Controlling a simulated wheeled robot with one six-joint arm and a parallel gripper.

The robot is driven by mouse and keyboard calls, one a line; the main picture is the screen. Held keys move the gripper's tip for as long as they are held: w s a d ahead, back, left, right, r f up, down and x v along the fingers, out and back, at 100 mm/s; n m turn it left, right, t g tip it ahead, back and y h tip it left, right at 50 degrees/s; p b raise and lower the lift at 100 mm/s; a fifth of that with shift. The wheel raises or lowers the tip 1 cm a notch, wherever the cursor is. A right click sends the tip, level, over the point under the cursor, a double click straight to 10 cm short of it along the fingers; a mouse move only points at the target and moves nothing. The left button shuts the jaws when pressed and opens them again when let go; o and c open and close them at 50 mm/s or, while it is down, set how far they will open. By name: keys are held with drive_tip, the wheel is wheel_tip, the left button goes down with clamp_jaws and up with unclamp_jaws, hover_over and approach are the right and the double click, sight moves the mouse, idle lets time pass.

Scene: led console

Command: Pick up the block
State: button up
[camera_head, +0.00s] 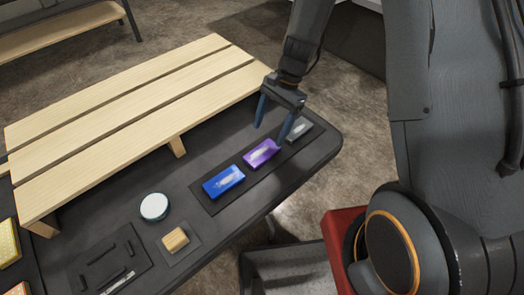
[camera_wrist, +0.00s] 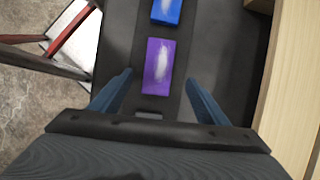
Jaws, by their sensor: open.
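A small tan block (camera_head: 175,240) sits on a dark square pad on the black console top, lower middle of the head view. It does not show in the wrist view. My gripper (camera_head: 270,135) is open and empty, pointing down above the far right part of the console, well away from the tan block. In the wrist view my gripper (camera_wrist: 157,79) has its blue fingers spread, with a purple box (camera_wrist: 157,66) showing between and beyond them. The purple box also shows in the head view (camera_head: 262,153).
A blue box (camera_head: 223,182) and a grey box (camera_head: 299,129) share the dark strip with the purple one. A round white-topped button (camera_head: 154,206) stands near the tan block. A slatted wooden shelf (camera_head: 130,100) rises behind. Yellow things (camera_head: 9,242) lie at far left.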

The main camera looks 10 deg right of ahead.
sight(262, 152)
drive_tip(key=shift+p+x, duration=1.35)
drive_tip(key=shift+x, duration=2.45)
drive_tip(key=shift+d, duration=0.1)
drive_tip(key=c, duration=1.2)
